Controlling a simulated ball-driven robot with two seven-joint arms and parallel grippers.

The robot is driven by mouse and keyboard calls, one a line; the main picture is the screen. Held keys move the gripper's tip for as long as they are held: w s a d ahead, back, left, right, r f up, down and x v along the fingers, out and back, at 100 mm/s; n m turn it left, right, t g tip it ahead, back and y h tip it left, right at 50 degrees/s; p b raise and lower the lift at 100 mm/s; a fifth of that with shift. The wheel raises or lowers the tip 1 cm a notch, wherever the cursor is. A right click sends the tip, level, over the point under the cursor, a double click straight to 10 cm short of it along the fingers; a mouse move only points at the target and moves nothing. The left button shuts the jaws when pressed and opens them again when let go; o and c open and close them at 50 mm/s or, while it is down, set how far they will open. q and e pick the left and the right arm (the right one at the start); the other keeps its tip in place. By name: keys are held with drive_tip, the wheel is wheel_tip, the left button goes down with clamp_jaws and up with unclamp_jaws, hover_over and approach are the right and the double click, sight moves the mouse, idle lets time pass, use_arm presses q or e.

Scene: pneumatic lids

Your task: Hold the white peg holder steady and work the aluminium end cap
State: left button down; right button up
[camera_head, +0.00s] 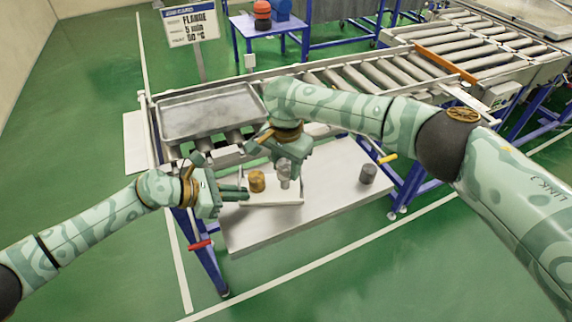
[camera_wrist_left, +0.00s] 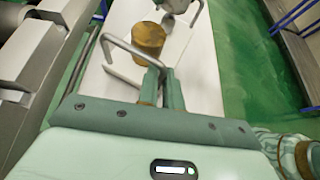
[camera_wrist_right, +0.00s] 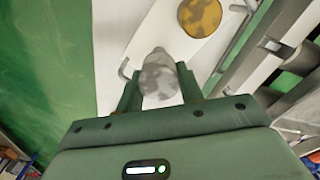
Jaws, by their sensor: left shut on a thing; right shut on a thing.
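The white peg holder (camera_head: 285,197) lies on the light table, with a thin metal handle (camera_wrist_left: 128,52) at its side. My left gripper (camera_head: 243,194) is shut on this handle; the fingers (camera_wrist_left: 161,86) meet around its end. The aluminium end cap (camera_wrist_right: 158,76) is grey and stands at one end of the holder. My right gripper (camera_wrist_right: 158,84) comes from above and is shut on it, one finger on each side. The cap also shows below the gripper in the head view (camera_head: 284,172). Whether it touches the holder is hidden.
A brass-coloured cylinder (camera_head: 257,182) stands on the holder between my grippers. A dark grey cylinder (camera_head: 368,174) stands apart on the table (camera_head: 325,195) to the right. A metal tray (camera_head: 208,112) and roller conveyor lie behind. The table's front is clear.

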drive_tip(key=shift+f, duration=1.15)
idle(0.4)
drive_tip(key=shift+d+f, duration=0.2)
drive_tip(key=shift+f, duration=0.05)
idle(1.1)
drive_tip(key=shift+d+f, duration=0.15)
drive_tip(key=shift+d, duration=0.2)
idle(1.2)
drive_tip(key=shift+s+a, duration=0.25)
drive_tip(key=shift+a, duration=0.5)
idle(1.0)
drive_tip(key=shift+w+a+f, duration=0.15)
drive_tip(key=shift+w+f, duration=0.15)
drive_tip(key=shift+c, duration=0.4)
drive_tip(key=shift+s+f, duration=0.1)
drive_tip(key=shift+f, duration=0.25)
